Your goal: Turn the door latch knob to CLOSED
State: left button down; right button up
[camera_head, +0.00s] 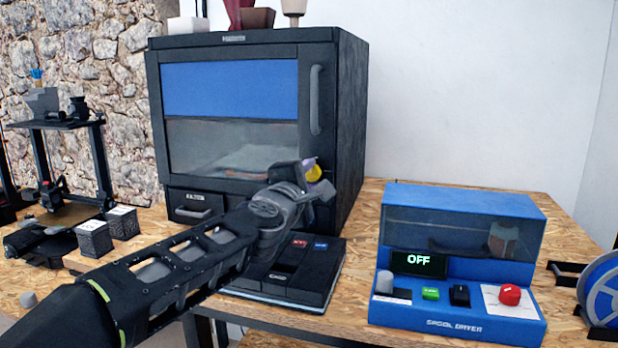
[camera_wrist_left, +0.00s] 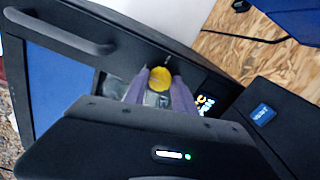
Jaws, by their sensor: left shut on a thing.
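The door latch knob (camera_head: 314,173) is yellow and sits on the right side of the front of a large black enclosure, below the grey door handle (camera_head: 315,100). In the left wrist view the yellow knob (camera_wrist_left: 158,78) lies between the purple fingers of my left gripper (camera_wrist_left: 160,90). My left gripper (camera_head: 310,168) is shut on the knob, with its arm reaching in from the lower left. The fingers hide part of the knob and its markings, so I cannot read its position. My right gripper is not in view.
A black panel (camera_head: 284,290) with red and blue buttons lies below the enclosure (camera_head: 345,120). A blue spool dryer (camera_head: 455,325) reading OFF stands to the right. A 3D printer (camera_head: 62,205) and dark cubes (camera_head: 93,238) are left. Pots (camera_head: 258,18) stand on top.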

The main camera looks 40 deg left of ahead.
pick_arm(q)
jog(key=c, duration=1)
grip_release()
jog(key=p+v, duration=0.1)
jog(key=v, duration=0.6)
jog(key=shift+s+d, duration=0.1)
jog(key=shift+s, duration=0.3)
jog(key=shift+f, duration=0.1)
